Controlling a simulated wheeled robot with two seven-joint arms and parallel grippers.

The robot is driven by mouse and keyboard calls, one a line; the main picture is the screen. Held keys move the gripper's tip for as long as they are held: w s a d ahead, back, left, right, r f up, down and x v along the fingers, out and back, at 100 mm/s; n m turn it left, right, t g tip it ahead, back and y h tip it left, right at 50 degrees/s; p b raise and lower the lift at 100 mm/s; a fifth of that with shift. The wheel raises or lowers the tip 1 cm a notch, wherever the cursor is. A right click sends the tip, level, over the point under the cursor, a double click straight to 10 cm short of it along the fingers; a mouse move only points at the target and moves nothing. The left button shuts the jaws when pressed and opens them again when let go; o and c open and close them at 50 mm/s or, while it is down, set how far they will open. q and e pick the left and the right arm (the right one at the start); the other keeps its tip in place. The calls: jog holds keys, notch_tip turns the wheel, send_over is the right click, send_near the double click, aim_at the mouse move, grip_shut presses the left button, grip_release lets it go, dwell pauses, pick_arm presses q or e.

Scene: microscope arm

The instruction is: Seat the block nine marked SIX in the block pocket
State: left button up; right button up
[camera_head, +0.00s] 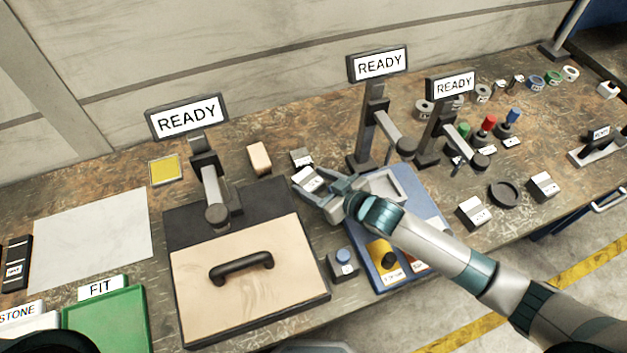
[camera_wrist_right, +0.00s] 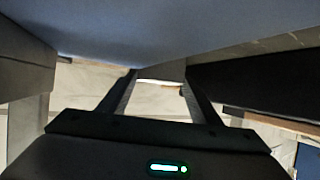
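My right gripper (camera_head: 322,188) is over the bench, between the black-edged case and the blue board. A small grey block with a white label (camera_head: 308,179) is at its fingertips, slightly tilted; its marking is too small to read. In the right wrist view the two fingers (camera_wrist_right: 160,88) stand apart with a pale patch between their tips, and a grip on the block is not clear. Other labelled grey blocks stand behind it (camera_head: 301,157) and to the right (camera_head: 474,211) (camera_head: 542,186). I cannot identify the block pocket with certainty. My left gripper is not seen.
A pale-lidded case (camera_head: 205,300) with a black handle lies left of the gripper. A blue board (camera_head: 415,190) carries a grey tray (camera_head: 383,184). Upright stands with READY signs (camera_head: 380,64) rise behind. A green FIT tray (camera_head: 128,322) is at lower left.

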jog(key=shift+o, duration=0.2)
jog(key=shift+r, duration=0.2)
jog(key=shift+s+d+r, duration=0.1)
jog(key=shift+s+d, duration=0.25)
jog(key=b+v, duration=0.2)
jog(key=v, duration=0.9)
